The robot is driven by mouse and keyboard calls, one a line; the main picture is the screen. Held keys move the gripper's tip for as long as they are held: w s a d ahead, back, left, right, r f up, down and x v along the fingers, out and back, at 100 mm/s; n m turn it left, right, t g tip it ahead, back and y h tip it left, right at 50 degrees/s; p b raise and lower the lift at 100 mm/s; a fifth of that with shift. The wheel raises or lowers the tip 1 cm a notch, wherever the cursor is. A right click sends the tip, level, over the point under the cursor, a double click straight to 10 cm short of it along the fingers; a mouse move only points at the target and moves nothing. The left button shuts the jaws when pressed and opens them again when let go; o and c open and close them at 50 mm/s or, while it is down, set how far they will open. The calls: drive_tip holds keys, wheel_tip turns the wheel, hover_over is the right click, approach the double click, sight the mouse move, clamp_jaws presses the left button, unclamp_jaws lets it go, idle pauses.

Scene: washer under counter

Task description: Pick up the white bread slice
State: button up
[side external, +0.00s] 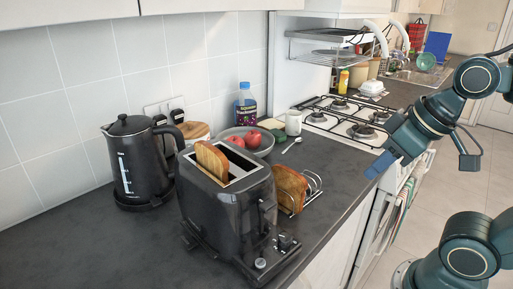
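One golden-brown bread slice (212,162) stands upright in the left slot of the black toaster (225,212), its upper part showing above the top. Another brown slice (290,188) stands in a wire toast rack (316,184) just right of the toaster. I cannot tell which of these is the white bread slice; neither looks white. My gripper (376,166) is to the right of the rack, apart from both slices, near the counter's front edge. Its blue fingertips point down and left, and their gap cannot be made out.
A black kettle (136,165) stands left of the toaster. Behind are a bowl (262,148) with red fruit, a bottle (245,106), a white mug (293,122) and a spoon (292,145). The gas hob (345,118) lies beyond. Counter right of the rack is clear.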

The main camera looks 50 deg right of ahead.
drive_tip(key=shift+o, duration=1.1)
drive_tip(key=shift+r, duration=0.1)
drive_tip(key=g, duration=0.5)
approach(209, 145)
wheel_tip(209, 145, down, 6)
drive_tip(key=shift+w+m+g, duration=0.3)
drive_tip(key=shift+w+m, duration=0.1)
drive_tip(key=shift+m, duration=0.1)
drive_tip(key=shift+f, duration=2.6)
